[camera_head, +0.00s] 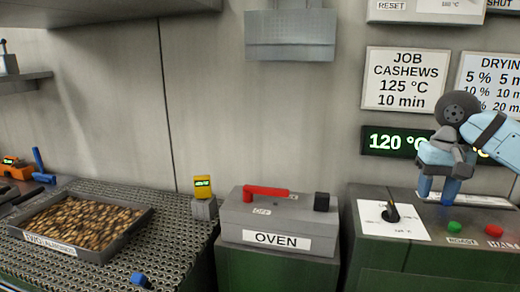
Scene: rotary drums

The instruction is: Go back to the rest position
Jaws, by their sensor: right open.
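My right gripper (440,190) is at the right of the head view, on a light blue arm coming in from the right edge. It points down above the control box (405,262), near the black knob (391,212) and the green button (454,227). Its blue fingertips are apart with nothing visible between them. It partly covers the green digital display (390,141), which reads 120 °C. My left gripper is not in view.
A tray of nuts (147,213) stands on a perforated surface (80,278) at left. The grey oven box (233,215) with a red handle (265,191) is in the middle. A red button (494,230) is right of the green one. A job sign (405,79) hangs above.

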